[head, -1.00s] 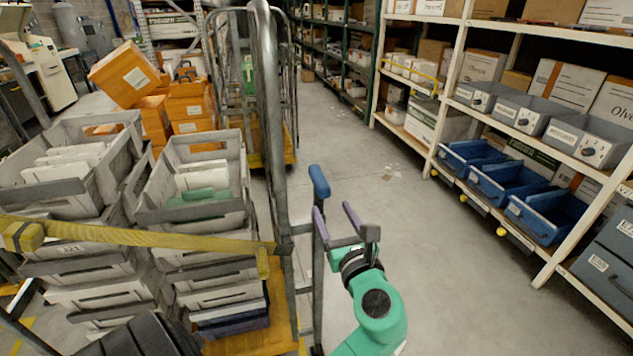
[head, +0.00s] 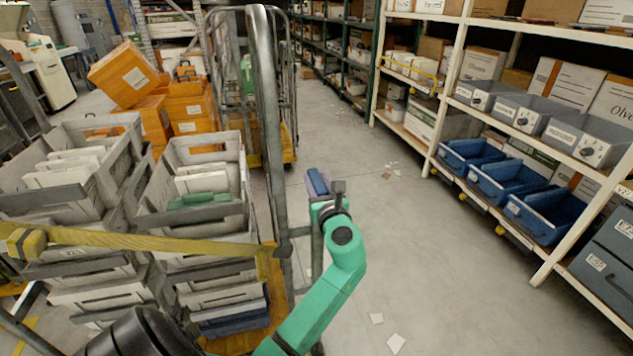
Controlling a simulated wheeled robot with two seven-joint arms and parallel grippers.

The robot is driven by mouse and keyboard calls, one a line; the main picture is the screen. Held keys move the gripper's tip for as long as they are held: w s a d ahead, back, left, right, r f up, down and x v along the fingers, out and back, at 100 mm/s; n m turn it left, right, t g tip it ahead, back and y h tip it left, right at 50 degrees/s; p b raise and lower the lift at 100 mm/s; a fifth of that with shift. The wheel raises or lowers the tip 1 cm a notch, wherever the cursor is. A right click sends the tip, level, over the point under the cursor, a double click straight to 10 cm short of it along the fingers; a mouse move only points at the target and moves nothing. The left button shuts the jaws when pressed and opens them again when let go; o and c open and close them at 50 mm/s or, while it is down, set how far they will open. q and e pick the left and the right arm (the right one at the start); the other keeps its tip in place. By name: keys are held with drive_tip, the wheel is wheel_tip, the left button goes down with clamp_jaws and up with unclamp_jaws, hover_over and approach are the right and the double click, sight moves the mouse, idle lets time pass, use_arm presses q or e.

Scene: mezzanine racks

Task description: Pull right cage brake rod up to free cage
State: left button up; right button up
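The cage (head: 268,130) stands left of the middle, a grey tube frame holding grey crates. The brake rod is an upright grey bar at its right side, topped by a blue handle (head: 316,181). My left gripper (head: 318,184), on the green arm, is at this handle, with its purple-grey fingers close alongside it. The fingers and handle overlap, so I cannot tell whether they are shut on it. The gripper body hides part of the rod below. My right gripper is not in view.
Grey crates (head: 190,214) fill the cage behind a yellow strap (head: 140,240). Another cage (head: 288,95) stands behind, near orange boxes (head: 188,105). Shelving with blue bins (head: 500,182) lines the right. The aisle floor (head: 400,250) between is clear except for scraps of paper (head: 396,343).

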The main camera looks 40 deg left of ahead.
use_arm(q)
clamp_jaws()
drive_tip(key=shift+f, duration=0.1)
idle(1.0)
